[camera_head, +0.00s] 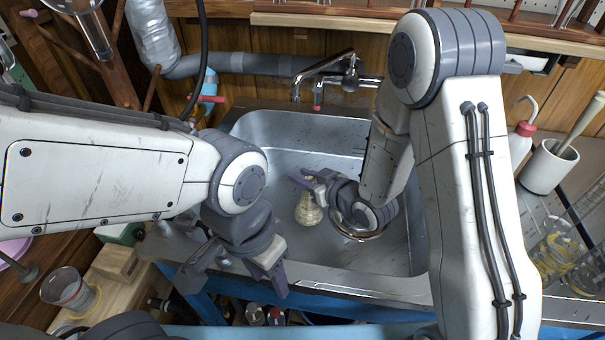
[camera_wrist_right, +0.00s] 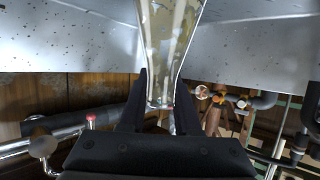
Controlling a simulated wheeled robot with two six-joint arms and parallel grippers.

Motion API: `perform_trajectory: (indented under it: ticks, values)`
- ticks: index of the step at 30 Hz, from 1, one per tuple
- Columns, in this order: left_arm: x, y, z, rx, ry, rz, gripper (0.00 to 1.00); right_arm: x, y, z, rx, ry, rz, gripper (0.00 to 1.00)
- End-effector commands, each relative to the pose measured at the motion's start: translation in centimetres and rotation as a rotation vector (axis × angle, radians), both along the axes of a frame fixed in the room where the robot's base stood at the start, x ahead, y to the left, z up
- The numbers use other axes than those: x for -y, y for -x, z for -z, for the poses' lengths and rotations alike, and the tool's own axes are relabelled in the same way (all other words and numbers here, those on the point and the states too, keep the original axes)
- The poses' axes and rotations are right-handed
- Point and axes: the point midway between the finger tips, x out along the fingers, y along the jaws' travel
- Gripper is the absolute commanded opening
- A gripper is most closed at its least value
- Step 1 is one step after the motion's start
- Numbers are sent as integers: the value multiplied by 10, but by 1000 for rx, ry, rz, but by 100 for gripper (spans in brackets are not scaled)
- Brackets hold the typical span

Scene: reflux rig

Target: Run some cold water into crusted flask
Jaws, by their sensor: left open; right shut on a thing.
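The crusted flask (camera_head: 308,211) is a clear conical glass with yellowish crust on its walls. It is inside the sink basin (camera_head: 285,130), in front of the tap. My right gripper (camera_head: 305,179) is shut on the flask's neck. In the right wrist view the flask (camera_wrist_right: 168,40) shows between both fingers (camera_wrist_right: 160,92). I cannot tell whether its base touches the basin floor. The chrome tap (camera_head: 325,68) stands at the sink's back edge, with red-tipped parts; no water stream shows. My left gripper (camera_head: 228,268) is open and empty over the sink's front left edge.
A round metal ring (camera_head: 357,236) shows under my right gripper in the basin. A red-handled valve (camera_head: 207,99) is behind the sink's left corner. A beaker (camera_head: 70,290) stands at lower left.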

Motion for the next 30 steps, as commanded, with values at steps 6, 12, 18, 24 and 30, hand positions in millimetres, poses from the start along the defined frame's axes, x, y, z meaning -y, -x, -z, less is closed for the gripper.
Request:
perform_trajectory:
  ticks: [6,12,18,24,30]
  values:
    - [0,0,-4,1,1,0,50,-10,-30,3,4,0,-1,0]
    - [0,0,-7,0,0,0,50,-20,-60,3,4,0,-1,0]
    - [0,0,-9,0,0,0,50,-29,-86,4,4,0,-1,0]
    - [0,0,-3,0,0,0,50,-32,-95,12,0,0,0,0]
    - [0,0,0,0,0,0,50,-32,-95,16,1,0,0,0]
